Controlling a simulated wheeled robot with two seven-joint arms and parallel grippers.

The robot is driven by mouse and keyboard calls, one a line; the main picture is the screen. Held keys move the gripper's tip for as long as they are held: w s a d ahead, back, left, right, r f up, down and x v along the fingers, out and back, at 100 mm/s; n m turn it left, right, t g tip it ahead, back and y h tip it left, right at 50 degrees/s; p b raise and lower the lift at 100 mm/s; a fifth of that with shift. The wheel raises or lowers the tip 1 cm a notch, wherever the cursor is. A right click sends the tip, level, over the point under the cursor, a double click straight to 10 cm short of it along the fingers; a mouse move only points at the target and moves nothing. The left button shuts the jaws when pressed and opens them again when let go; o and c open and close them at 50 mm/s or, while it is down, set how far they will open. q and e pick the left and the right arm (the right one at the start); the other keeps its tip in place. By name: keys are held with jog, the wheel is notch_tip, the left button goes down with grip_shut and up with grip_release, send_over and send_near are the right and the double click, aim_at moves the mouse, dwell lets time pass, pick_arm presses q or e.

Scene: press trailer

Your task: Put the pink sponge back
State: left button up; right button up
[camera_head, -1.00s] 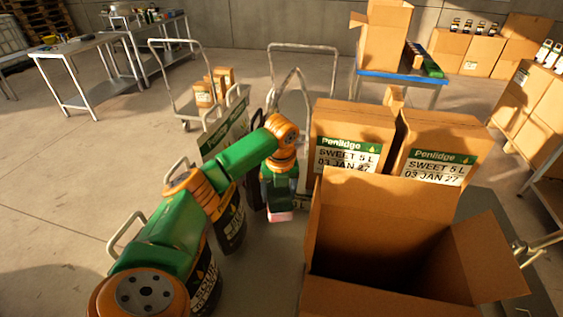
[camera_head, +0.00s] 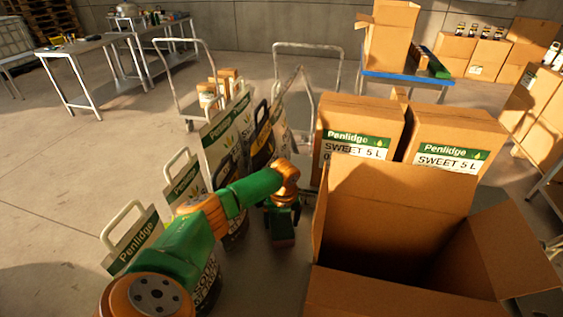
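My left arm comes in from the lower left. Its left gripper (camera_head: 283,240) points down, low beside the left wall of the big open carton (camera_head: 375,215). Its fingers are too small and dark to tell whether they are open or shut. No pink sponge shows now; whether it is hidden beneath the gripper, I cannot tell. My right gripper is not in view.
Several Penlidge bags with handles (camera_head: 133,236) stand in a row by my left arm. Two closed Penlidge cartons (camera_head: 360,118) stand behind the open carton. A hand trolley (camera_head: 305,46) and blue-topped table (camera_head: 405,76) are farther back. Floor at left is clear.

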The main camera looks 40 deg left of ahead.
aim_at(282, 222)
pick_arm(q)
jog(key=shift+o, duration=0.2)
jog(key=shift+r, duration=0.1)
jog(key=r+p, duration=0.4)
jog(key=p, duration=0.1)
jog(key=shift+d+r, duration=0.2)
jog(key=shift+r, duration=0.1)
notch_tip(282, 222, up, 8)
jog(key=d, duration=0.1)
jog(key=shift+s+f+b, duration=0.25)
jog(key=shift+s+b, duration=0.15)
jog(key=shift+b, duration=0.05)
